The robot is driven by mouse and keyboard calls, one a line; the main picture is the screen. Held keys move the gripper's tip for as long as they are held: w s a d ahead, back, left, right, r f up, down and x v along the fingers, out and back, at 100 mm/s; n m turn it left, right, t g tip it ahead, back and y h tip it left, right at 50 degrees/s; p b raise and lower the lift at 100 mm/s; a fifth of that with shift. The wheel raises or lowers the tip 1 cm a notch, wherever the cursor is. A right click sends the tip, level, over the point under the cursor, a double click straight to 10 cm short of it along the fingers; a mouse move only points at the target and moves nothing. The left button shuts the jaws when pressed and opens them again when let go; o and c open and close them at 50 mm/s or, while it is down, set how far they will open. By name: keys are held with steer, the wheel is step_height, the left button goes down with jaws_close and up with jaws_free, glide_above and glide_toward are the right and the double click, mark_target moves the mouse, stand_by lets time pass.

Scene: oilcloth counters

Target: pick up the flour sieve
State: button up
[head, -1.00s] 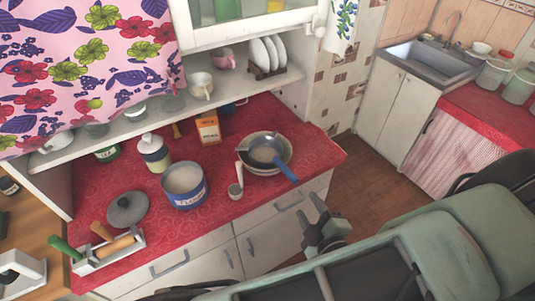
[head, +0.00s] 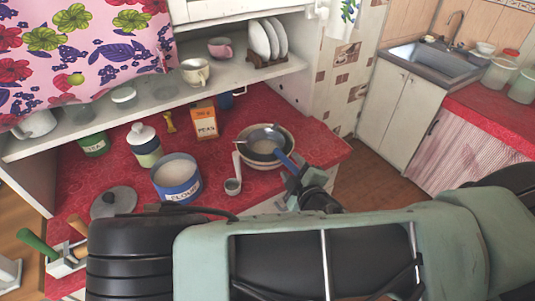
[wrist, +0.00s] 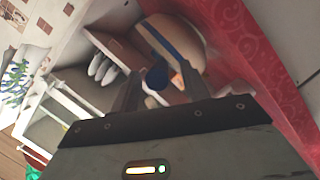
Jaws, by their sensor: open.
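The flour sieve (head: 263,137) rests in a cream bowl (head: 291,148) near the right end of the red counter. Its blue handle sticks out over the bowl's rim toward my gripper (head: 297,176). My gripper is open, at the handle's outer end by the counter's front edge. In the wrist view, the blue end of the sieve's handle (wrist: 157,76) shows between the open fingers (wrist: 158,84). I cannot tell whether they touch it. My arm hides part of the counter front in the head view.
A blue flour tin (head: 177,183), a lidded jar (head: 145,148) and an orange peas box (head: 204,123) stand further left. A shelf (head: 130,118) with cups overhangs the back. Floor shows to the right.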

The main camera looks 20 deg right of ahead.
steer(key=shift+x, duration=1.35)
jaws_close()
steer(key=shift+r, duration=0.1)
step_height(320, 180, up, 10)
steer(key=p, duration=0.8)
steer(key=shift+f, duration=0.2)
steer(key=shift+f+b, duration=1.85)
steer(key=shift+f, duration=0.15)
